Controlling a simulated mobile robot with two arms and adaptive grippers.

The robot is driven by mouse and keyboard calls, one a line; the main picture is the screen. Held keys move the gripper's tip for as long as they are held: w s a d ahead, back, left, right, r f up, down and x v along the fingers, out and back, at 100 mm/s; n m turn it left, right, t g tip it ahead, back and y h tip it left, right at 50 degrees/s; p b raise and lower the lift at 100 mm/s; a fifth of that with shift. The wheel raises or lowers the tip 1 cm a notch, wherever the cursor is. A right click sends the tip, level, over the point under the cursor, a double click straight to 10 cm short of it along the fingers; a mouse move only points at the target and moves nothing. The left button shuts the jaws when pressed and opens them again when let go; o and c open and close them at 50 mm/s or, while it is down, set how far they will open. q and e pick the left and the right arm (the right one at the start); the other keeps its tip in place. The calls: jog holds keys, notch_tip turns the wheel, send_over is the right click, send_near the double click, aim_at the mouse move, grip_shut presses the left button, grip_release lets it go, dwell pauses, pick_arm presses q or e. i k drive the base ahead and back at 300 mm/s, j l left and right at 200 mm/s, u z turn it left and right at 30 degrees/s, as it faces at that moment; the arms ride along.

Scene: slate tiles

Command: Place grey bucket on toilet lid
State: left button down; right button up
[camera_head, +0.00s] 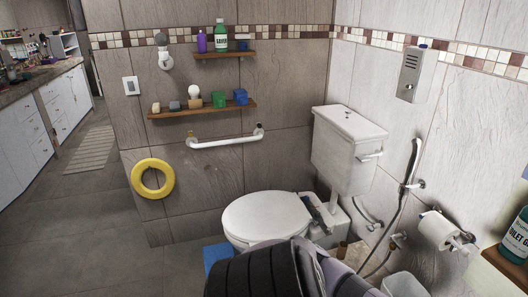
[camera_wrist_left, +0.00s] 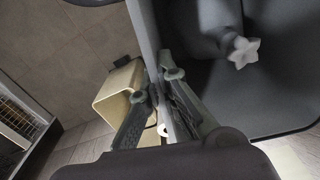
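The white toilet lid (camera_head: 265,216) is down, with nothing on it, in the head view. In the left wrist view my left gripper (camera_wrist_left: 156,86) points up the picture. Its two fingertips are a little apart, with a pale strip between the fingers; I cannot tell whether they grip it. A cream, box-like thing (camera_wrist_left: 118,88) is just behind the left finger. My right gripper is not clearly seen.
Two wooden shelves (camera_head: 202,110) with small items and a white grab rail (camera_head: 225,141) are on the wall behind. The cistern (camera_head: 348,148) stands behind the lid. A hose and a paper roll (camera_head: 437,230) are at right. Floor at left is clear.

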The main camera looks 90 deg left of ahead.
aim_at(267, 211)
jog(key=j+u, duration=0.8)
jog(key=u, duration=0.15)
jog(key=i+j+u, duration=0.1)
jog(key=j+u, duration=0.25)
jog(key=u, duration=0.15)
jog(key=i+j+u, duration=0.1)
jog(key=j, duration=0.35)
jog(key=i+j, duration=0.35)
jog(key=i+j+u, duration=0.15)
jog(key=j, duration=0.35)
jog(key=i, duration=0.1)
